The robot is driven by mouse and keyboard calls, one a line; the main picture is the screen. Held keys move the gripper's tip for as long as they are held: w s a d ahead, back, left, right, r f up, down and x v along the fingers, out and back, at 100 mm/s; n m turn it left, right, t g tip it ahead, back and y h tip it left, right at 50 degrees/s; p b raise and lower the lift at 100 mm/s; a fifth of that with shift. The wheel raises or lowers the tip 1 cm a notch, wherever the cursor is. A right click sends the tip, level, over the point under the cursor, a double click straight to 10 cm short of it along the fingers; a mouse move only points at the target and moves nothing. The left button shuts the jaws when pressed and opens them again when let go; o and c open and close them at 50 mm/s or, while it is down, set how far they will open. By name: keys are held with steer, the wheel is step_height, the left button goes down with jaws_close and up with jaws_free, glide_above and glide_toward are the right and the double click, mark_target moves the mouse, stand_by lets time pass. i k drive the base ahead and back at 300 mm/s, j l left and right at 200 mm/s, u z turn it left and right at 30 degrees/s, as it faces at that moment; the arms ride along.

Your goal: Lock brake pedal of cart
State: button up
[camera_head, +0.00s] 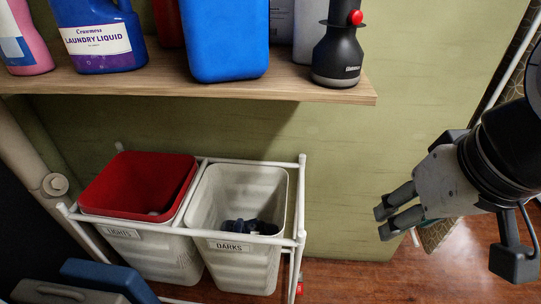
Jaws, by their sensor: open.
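The cart is a white tube frame (302,200) at lower left holding two bins. The left bin (160,250) has a red inside and a LIGHTS label. The right bin (245,265) is white, labelled DARKS, with dark items inside. A small red part (300,284) shows low by the cart's front right leg, near the floor; it may be the brake pedal, but it is too small to tell its position. My gripper (383,220) is open and empty, at right, pointing left, apart from the cart and higher than the red part.
A wooden shelf (200,88) above the cart holds a laundry liquid bottle (98,35), a blue container (226,40), a black bottle (338,55) and others. A blue case (105,278) and a pipe (40,165) are at left. The wooden floor (370,275) right of the cart looks clear.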

mark_target(299, 291)
steer(key=i+j+z, duration=0.2)
steer(key=j, duration=0.25)
steer(key=l+u, duration=0.4)
steer(key=l, duration=0.4)
steer(key=k+l+z, duration=0.15)
steer(key=z, duration=0.75)
steer(key=k+l+z, duration=0.05)
